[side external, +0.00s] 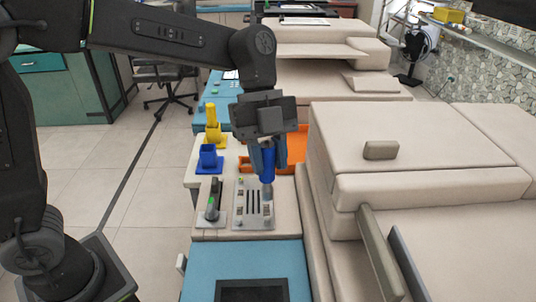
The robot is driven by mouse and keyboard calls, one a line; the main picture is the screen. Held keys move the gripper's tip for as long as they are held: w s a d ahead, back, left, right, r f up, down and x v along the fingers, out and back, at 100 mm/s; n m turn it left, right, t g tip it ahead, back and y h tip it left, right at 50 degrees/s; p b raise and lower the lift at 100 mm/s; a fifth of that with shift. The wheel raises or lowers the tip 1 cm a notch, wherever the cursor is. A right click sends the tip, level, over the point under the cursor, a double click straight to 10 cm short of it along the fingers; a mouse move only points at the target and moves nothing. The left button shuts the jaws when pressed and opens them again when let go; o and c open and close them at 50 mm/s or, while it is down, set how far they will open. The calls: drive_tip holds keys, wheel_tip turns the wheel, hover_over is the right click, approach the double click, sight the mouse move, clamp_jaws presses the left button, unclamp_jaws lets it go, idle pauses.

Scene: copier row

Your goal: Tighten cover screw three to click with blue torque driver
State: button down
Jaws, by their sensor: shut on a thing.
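The blue torque driver (267,165) is upright in my gripper (267,148), which points down and is shut on it. The driver's grey lower end is over the right side of the light cover plate (241,221). The plate has dark slots in its middle and small screws near its corners. The driver's lower end hides part of the plate's right side. I cannot tell whether its tip touches a screw, or which screw is number three.
A small dark device with a green light (212,205) stands just left of the plate. A blue holder (208,158) and a yellow holder (214,125) stand behind. An orange tray (296,147) lies behind the driver. Large beige copier bodies (400,140) block the right side.

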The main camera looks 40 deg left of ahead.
sight(271, 193)
drive_tip(key=n+t, duration=0.1)
drive_tip(key=n, duration=0.2)
drive_tip(key=n+t, duration=0.1)
drive_tip(key=n, duration=0.1)
drive_tip(key=n+t, duration=0.1)
drive_tip(key=n, duration=0.1)
drive_tip(key=shift+w+h, duration=0.15)
drive_tip(key=shift+h, duration=0.15)
drive_tip(key=n, duration=0.2)
drive_tip(key=n+t, duration=0.1)
drive_tip(key=n, duration=0.1)
drive_tip(key=shift+w+t, duration=0.15)
drive_tip(key=shift+t, duration=0.15)
drive_tip(key=n+t+y, duration=0.1)
drive_tip(key=n, duration=0.2)
drive_tip(key=shift+w+n, duration=0.1)
drive_tip(key=shift+n, duration=0.3)
drive_tip(key=shift+f, duration=2.85)
drive_tip(key=shift+f, duration=0.55)
drive_tip(key=shift+a, duration=0.1)
